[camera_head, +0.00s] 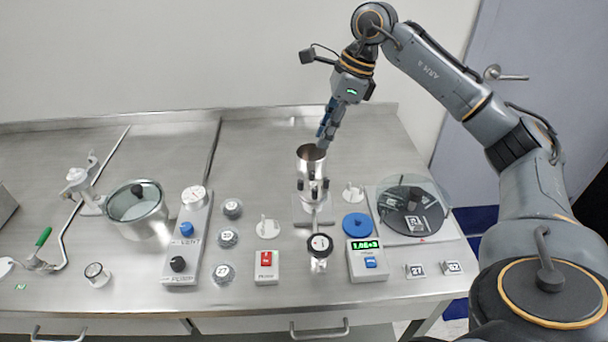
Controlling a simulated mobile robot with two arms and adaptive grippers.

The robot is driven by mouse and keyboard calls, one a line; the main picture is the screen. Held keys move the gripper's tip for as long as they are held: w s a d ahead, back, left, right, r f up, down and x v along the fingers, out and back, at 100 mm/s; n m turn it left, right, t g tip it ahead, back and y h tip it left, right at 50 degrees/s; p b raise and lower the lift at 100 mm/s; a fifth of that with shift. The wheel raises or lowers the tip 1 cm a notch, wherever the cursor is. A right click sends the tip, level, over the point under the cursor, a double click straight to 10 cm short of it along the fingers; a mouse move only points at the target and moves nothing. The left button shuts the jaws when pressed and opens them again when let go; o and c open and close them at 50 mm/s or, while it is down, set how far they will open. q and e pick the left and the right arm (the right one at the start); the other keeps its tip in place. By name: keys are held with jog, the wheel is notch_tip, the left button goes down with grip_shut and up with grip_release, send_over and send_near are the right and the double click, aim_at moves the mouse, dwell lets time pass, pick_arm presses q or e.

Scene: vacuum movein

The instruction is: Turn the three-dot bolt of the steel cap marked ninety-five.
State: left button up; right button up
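My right gripper (325,138) points down just above the open top of an upright steel cylinder (311,163). Its blue fingers are small and seen side-on, so I cannot tell whether they are open or shut. No held object shows. The cylinder has dark fittings around its side. I cannot read a ninety-five or make out a three-dot bolt anywhere. My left gripper is not in view.
A valve panel (187,250) with knobs and a glass-topped pot (137,208) stand left. A red-switch box (265,266), a display box (366,264), a blue disc (356,225) and a dark round plate under a clear dome (411,213) stand nearby. The steel bench behind the cylinder is clear.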

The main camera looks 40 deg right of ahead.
aim_at(302, 180)
jog(key=a+f+n, duration=0.1)
jog(key=f, duration=0.3)
jog(key=w+a+f+n+p, duration=0.1)
jog(key=f, duration=0.3)
jog(key=w+a+f+n+y, duration=0.1)
jog(key=a+f, duration=0.1)
jog(key=f, duration=0.2)
jog(key=shift+w+g+p, duration=0.1)
jog(key=shift+g+p, duration=0.2)
jog(key=shift+p, duration=0.1)
grip_shut()
